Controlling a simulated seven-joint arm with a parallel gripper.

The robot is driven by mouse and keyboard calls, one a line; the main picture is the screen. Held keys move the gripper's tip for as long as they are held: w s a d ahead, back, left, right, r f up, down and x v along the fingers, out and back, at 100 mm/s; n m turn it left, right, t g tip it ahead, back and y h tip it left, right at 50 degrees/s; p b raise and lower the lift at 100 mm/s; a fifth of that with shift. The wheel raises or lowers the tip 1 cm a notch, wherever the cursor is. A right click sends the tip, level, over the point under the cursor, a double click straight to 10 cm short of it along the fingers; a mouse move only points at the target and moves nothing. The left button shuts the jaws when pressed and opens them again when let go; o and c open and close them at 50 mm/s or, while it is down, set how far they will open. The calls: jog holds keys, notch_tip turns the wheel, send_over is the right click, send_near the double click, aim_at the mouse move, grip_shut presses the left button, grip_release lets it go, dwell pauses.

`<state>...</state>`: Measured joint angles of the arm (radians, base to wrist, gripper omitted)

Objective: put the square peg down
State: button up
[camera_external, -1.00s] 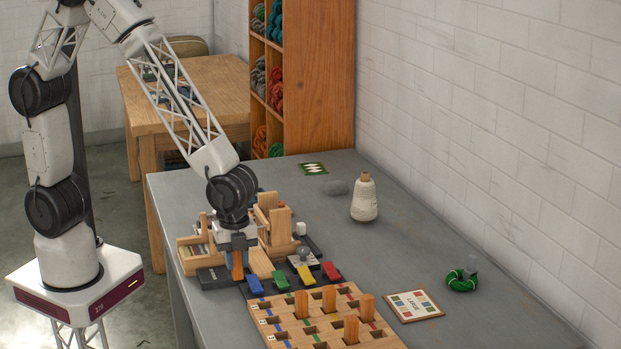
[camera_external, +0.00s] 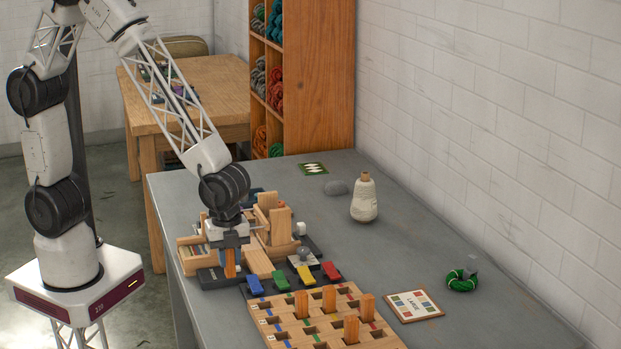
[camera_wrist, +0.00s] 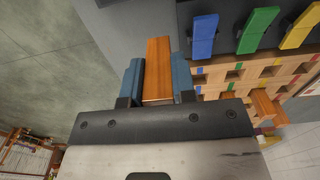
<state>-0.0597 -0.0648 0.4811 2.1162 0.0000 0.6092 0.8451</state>
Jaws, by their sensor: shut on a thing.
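My gripper (camera_external: 230,261) is shut on an orange-brown wooden square peg (camera_external: 230,266), held pointing down over the left front side of the grey table. In the wrist view the peg (camera_wrist: 158,70) sits between the two blue fingers of my gripper (camera_wrist: 158,82). In the external view the peg's lower end is near a dark plate (camera_external: 212,275); I cannot tell whether they touch. A wooden board with square holes (camera_external: 285,328) stands to the right, with several similar pegs upright in it.
Blue, green, yellow and red levers (camera_external: 281,284) line the board's back. A wooden holder (camera_external: 277,232) stands behind my gripper. A white cone of yarn (camera_external: 364,200), a card (camera_external: 413,305) and a green skein (camera_external: 461,281) are farther right. The table's middle right is clear.

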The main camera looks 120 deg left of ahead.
jog(key=w+a, duration=0.5)
jog(key=w, duration=0.8)
jog(key=w+a, duration=0.4)
jog(key=w, duration=0.9)
jog(key=shift+w+a+r, duration=0.15)
jog(key=shift+w+a, duration=0.25)
jog(key=shift+w, duration=0.1)
send_over(416, 309)
jog(key=shift+a+f, duration=0.1)
jog(key=shift+f, duration=0.65)
jog(key=shift+f, duration=1.75)
